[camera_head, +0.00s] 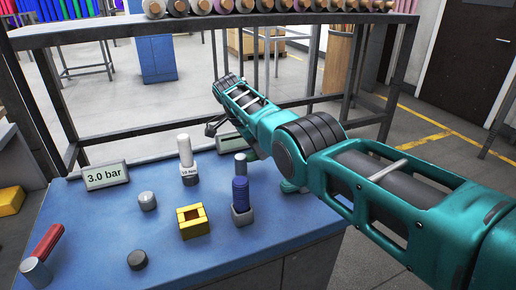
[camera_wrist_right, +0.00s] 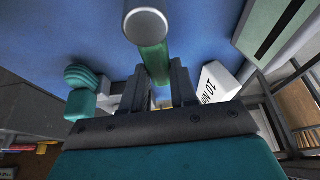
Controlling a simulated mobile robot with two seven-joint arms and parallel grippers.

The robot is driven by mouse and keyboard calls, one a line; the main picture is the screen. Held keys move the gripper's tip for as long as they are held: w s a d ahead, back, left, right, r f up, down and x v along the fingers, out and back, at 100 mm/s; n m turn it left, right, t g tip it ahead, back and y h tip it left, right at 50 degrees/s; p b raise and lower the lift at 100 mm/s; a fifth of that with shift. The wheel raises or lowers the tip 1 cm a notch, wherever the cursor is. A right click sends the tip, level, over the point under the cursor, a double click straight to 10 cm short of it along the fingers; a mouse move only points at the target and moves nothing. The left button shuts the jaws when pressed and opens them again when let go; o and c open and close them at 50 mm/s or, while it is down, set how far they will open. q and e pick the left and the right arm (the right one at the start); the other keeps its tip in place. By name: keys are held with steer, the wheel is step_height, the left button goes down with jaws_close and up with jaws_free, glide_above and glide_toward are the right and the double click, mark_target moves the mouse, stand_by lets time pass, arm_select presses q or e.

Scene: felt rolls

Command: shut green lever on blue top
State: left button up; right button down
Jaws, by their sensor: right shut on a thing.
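The blue top (camera_head: 95,230) is a bench surface, and it also fills the background of the right wrist view (camera_wrist_right: 60,30). My right gripper (camera_wrist_right: 156,92) is shut, with a green bar (camera_wrist_right: 153,62) between its fingers. The bar carries a round grey end (camera_wrist_right: 146,24) and looks like the green lever. My left gripper is not in view.
A 3.0 bar display (camera_head: 105,174), a yellow block (camera_head: 192,228), a blue cylinder in a grey holder (camera_head: 240,192) and a red handle (camera_head: 47,243) are on the bench. A dark frame surrounds its back.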

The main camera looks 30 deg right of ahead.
steer(key=c, duration=0.9)
jaws_free()
steer(key=shift+r, duration=0.1)
steer(key=shift+a+r, duration=0.15)
steer(key=shift+r, duration=0.2)
steer(key=p+v, duration=0.1)
steer(key=v, duration=1.1)
